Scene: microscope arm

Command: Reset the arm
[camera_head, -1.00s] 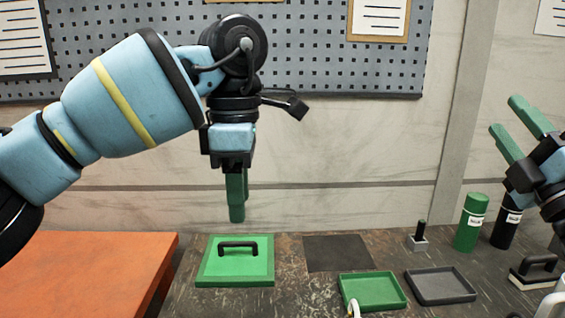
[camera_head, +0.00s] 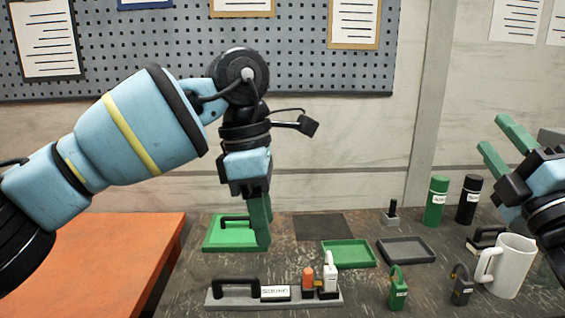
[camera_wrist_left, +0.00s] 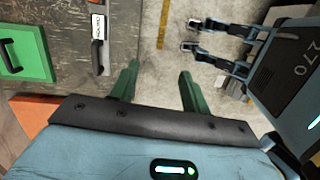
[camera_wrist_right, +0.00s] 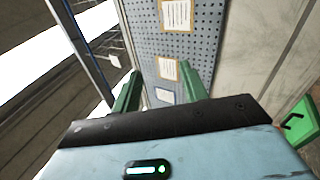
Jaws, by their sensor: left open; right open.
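My left gripper (camera_head: 258,222) hangs fingers-down and open in the head view, in front of the right edge of a green plate with a black handle (camera_head: 212,238). In the left wrist view its green fingers (camera_wrist_left: 155,85) are apart with nothing between them. My right gripper (camera_head: 497,148) is raised at the far right, open and empty. In the right wrist view its fingers (camera_wrist_right: 161,88) point toward the pegboard. No microscope is recognisable. A grey base (camera_head: 232,302) stands at the front with a black handle, a white label, and an orange and a white piece on it.
A green tray (camera_head: 348,254) and a grey tray (camera_head: 405,250) lie mid-table. A green bottle (camera_head: 436,203) and black bottle (camera_head: 468,200) stand behind. A white mug (camera_head: 512,265) is near my right arm. An orange surface (camera_head: 80,255) lies left.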

